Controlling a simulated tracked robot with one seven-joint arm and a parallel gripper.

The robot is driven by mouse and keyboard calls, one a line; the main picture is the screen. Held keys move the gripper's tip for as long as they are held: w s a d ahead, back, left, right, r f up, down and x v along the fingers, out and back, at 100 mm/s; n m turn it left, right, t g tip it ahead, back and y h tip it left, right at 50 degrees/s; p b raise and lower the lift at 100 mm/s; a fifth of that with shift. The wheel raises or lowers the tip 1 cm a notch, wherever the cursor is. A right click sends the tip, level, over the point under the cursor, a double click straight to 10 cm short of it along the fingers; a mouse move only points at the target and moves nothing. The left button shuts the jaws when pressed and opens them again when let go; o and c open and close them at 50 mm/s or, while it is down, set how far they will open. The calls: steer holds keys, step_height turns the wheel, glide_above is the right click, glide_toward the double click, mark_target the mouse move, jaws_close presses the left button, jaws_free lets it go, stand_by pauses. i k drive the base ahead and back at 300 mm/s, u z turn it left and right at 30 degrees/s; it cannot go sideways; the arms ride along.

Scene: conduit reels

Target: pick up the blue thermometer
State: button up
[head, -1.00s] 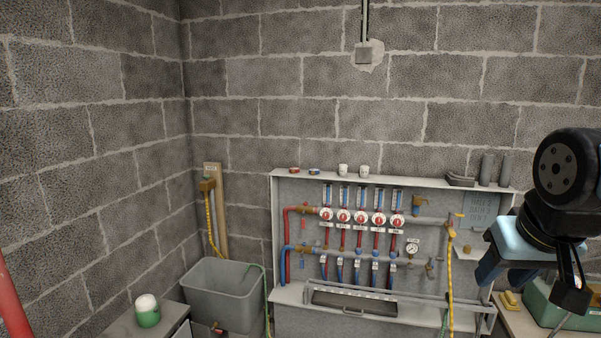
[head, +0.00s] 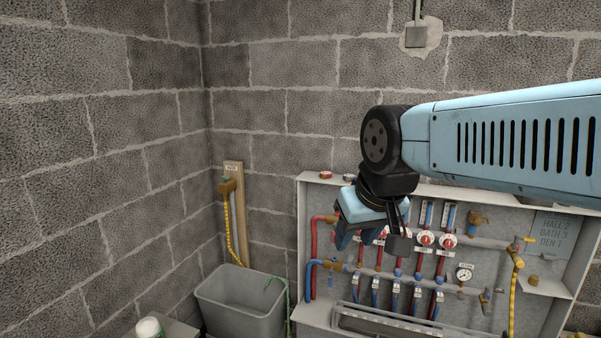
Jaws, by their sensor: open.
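No blue thermometer shows clearly enough to name for sure. A small blue piece (head: 347,267) hangs by the left end of the lower pipe on the manifold panel (head: 325,197). A small blue-and-pale item (head: 349,177) also lies on the panel's top ledge, beside a red one. Both are too small to read as a thermometer. My gripper (head: 372,243) is open, with its fingers pointing down in front of the panel's upper left part. I see nothing between the fingers. The gripper hides part of the red-handled valves and flow tubes behind it.
A grey tub (head: 240,305) stands left of the panel, with a wooden board (head: 236,205) and yellow hose above it. A pressure gauge (head: 464,274) sits at the lower right. A red item (head: 326,175) lies on the ledge. A block wall closes the back.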

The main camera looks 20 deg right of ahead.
mark_target(347, 178)
steer(key=z, duration=0.15)
steer(key=i, duration=1.25)
steer(key=z, duration=0.8)
steer(key=i, duration=0.3)
steer(key=z, duration=0.15)
steer(key=k, duration=0.85)
steer(key=z, duration=0.2)
steer(key=i, duration=0.85)
steer(key=u, duration=0.1)
